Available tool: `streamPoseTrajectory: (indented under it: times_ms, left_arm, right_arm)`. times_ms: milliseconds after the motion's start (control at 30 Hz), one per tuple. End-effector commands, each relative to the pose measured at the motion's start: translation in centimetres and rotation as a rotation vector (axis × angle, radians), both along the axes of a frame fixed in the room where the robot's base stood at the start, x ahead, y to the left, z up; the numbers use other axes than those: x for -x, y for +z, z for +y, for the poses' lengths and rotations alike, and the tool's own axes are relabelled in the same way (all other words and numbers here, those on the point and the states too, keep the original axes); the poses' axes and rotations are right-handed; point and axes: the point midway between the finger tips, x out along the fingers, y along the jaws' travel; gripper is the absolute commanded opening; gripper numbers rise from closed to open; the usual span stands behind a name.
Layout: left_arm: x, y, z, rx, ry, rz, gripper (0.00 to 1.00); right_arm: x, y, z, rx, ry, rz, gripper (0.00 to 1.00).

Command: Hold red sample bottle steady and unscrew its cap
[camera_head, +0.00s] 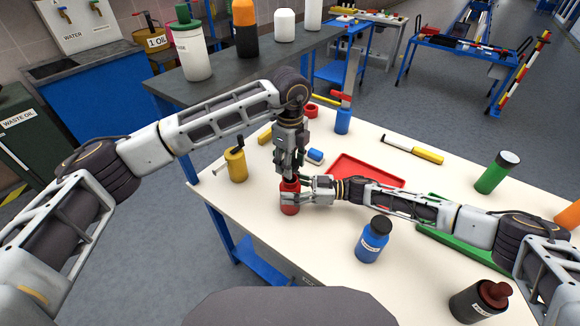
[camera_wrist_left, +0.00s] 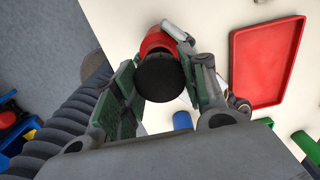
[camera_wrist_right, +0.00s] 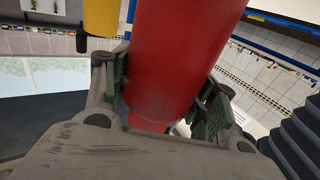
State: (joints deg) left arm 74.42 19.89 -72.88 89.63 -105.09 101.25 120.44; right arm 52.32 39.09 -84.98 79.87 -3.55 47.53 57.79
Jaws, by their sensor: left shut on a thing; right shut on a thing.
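The red sample bottle (camera_head: 289,205) stands upright near the left front edge of the white table (camera_head: 320,245). My right gripper (camera_head: 296,194) comes from the right and is shut on its body; the red body fills the middle of the right wrist view (camera_wrist_right: 175,60). My left gripper (camera_head: 289,174) points down from above, at the bottle's top. In the left wrist view, the dark round cap (camera_wrist_left: 160,78) sits between the fingers of my left gripper (camera_wrist_left: 163,90), with the red bottle (camera_wrist_left: 158,42) behind it. In the head view the cap is hidden by the grippers.
A blue bottle (camera_head: 372,240) stands in front, right of the red one. A red tray (camera_head: 366,171) lies behind my right forearm. A green bottle (camera_head: 497,173) and a dark brown bottle (camera_head: 480,302) stand at the right.

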Motion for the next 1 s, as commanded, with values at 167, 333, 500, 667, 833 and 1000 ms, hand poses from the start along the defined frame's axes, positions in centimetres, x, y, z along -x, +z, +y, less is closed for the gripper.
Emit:
streamPoseTrajectory:
  times_ms: [167, 333, 500, 667, 833, 1000]
  left_arm:
    - [0.0, 1.5, 0.0, 0.001, 0.000, -0.002, 0.14]
    - [0.0, 2.0, 0.0, 0.000, 0.000, 0.000, 0.14]
    - [0.0, 2.0, 0.0, 0.000, 0.000, 0.000, 0.14]
    - [0.0, 2.0, 0.0, 0.000, 0.000, 0.000, 0.14]
    - [0.0, 1.9, 0.0, 0.000, 0.000, 0.000, 0.14]
    - [0.0, 2.0, 0.0, 0.000, 0.000, 0.000, 0.14]
  right_arm:
    - [0.0, 0.0, 0.0, 0.001, 0.000, 0.000, 0.00]
    - [0.0, 0.0, 0.0, 0.001, 0.000, 0.000, 0.00]
    - [0.0, 0.0, 0.0, 0.001, 0.000, 0.000, 0.00]
    - [0.0, 0.0, 0.0, 0.001, 0.000, 0.000, 0.77]
    - [0.0, 0.0, 0.0, 0.000, 0.000, 0.000, 0.83]
    - [0.0, 0.0, 0.0, 0.000, 0.000, 0.000, 0.83]
